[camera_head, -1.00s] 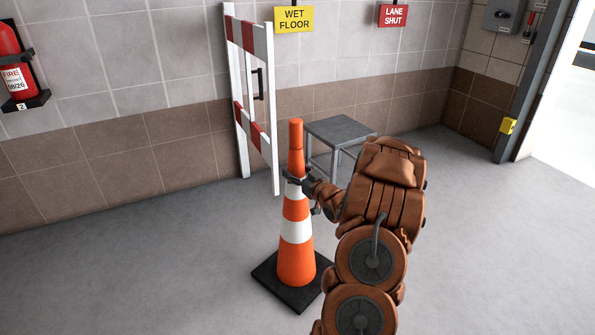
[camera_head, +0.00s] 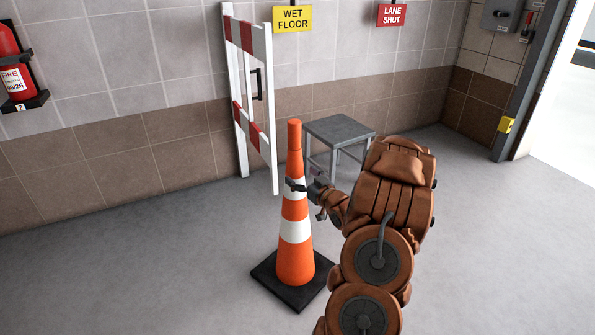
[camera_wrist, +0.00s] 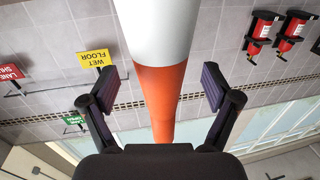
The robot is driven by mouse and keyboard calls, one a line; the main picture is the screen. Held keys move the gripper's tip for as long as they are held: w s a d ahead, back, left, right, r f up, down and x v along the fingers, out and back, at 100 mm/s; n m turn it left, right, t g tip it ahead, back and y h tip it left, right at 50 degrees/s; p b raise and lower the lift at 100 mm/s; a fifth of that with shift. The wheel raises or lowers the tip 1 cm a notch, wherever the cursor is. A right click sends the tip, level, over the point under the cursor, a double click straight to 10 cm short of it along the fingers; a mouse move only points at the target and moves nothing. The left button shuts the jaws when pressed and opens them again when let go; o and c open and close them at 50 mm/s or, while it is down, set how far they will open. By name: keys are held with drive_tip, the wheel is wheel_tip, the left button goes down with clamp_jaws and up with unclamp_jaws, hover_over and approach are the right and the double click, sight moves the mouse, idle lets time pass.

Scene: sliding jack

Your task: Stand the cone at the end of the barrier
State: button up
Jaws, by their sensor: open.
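The orange cone (camera_head: 295,259) with white bands stands upright on its black square base on the floor, in front of the barrier and apart from it. The red-and-white barrier (camera_head: 246,38) stands by the back wall. My gripper (camera_head: 299,187) is open at the cone's upper part, by the upper white band. In the wrist view, the cone (camera_wrist: 164,88) runs between the two spread fingers of my gripper (camera_wrist: 161,84), with gaps showing on both sides. The far finger is partly hidden in the head view.
A grey stool (camera_head: 339,130) stands behind the cone, right of the barrier. A fire extinguisher (camera_head: 14,66) hangs on the wall at left. A yellow sign (camera_head: 292,19) and a red sign (camera_head: 392,15) are on the back wall. The floor left of the cone is clear.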

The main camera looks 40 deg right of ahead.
drive_tip(key=s+a+p, duration=0.1)
drive_tip(key=s, duration=0.7)
drive_tip(key=shift+s+a+p, duration=0.2)
drive_tip(key=shift+s+p, duration=0.05)
drive_tip(key=shift+p, duration=0.1)
drive_tip(key=shift+w, duration=0.1)
drive_tip(key=w+a+f+n+g, duration=0.1)
drive_tip(key=w+a+f+g, duration=0.1)
drive_tip(key=w+a+g, duration=0.3)
drive_tip(key=s+a+r+g, duration=0.2)
drive_tip(key=s+a+g, duration=0.3)
drive_tip(key=a+g, duration=0.25)
drive_tip(key=s+a+r+g+y, duration=0.1)
drive_tip(key=s+a+r+g, duration=0.2)
drive_tip(key=s+a, duration=1.1)
drive_tip(key=s+a+r+n+g+y, duration=0.1)
drive_tip(key=s+a+r+g, duration=0.3)
drive_tip(key=s+a, duration=1)
drive_tip(key=shift+s+a+g+y, duration=0.4)
drive_tip(key=shift+a+g+y, duration=0.3)
drive_tip(key=shift+g, duration=0.35)
drive_tip(key=shift+r, duration=0.15)
